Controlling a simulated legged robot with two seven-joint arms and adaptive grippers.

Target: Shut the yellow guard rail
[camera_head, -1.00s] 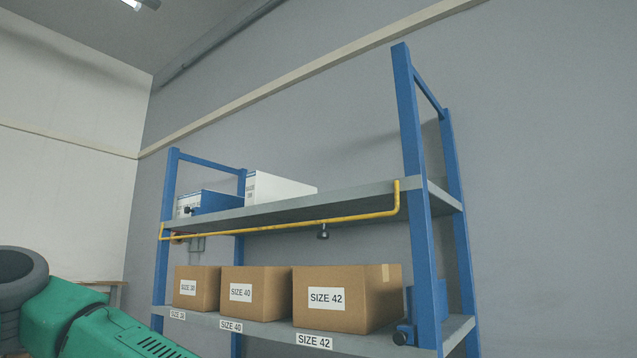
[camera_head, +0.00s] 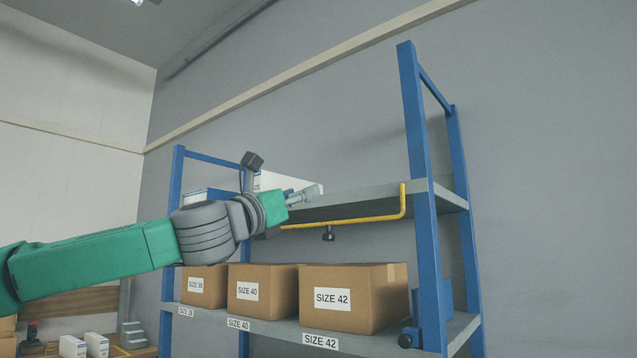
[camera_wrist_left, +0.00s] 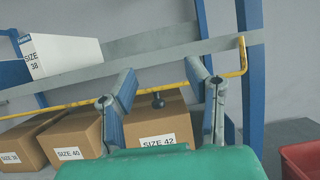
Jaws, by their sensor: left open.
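The yellow guard rail (camera_head: 360,219) hangs low along the front of the upper shelf (camera_head: 345,205), its bent right end turned up near the right blue post. A dark knob (camera_head: 328,233) sits just below the rail. My left gripper (camera_head: 306,193) is raised in front of the upper shelf, above the visible left part of the rail; my arm hides the rail's left end. In the left wrist view my open, empty fingers (camera_wrist_left: 163,85) frame the rail (camera_wrist_left: 70,107) and the knob (camera_wrist_left: 158,102) beyond them. I cannot tell whether they touch. My right gripper is out of view.
Cardboard boxes, including the SIZE 42 box (camera_head: 345,299), stand on the lower shelf under my arm. A white box (camera_wrist_left: 62,55) is on the upper shelf. The blue right post (camera_head: 420,150) bounds the rack. A red bin (camera_wrist_left: 302,160) is low at right.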

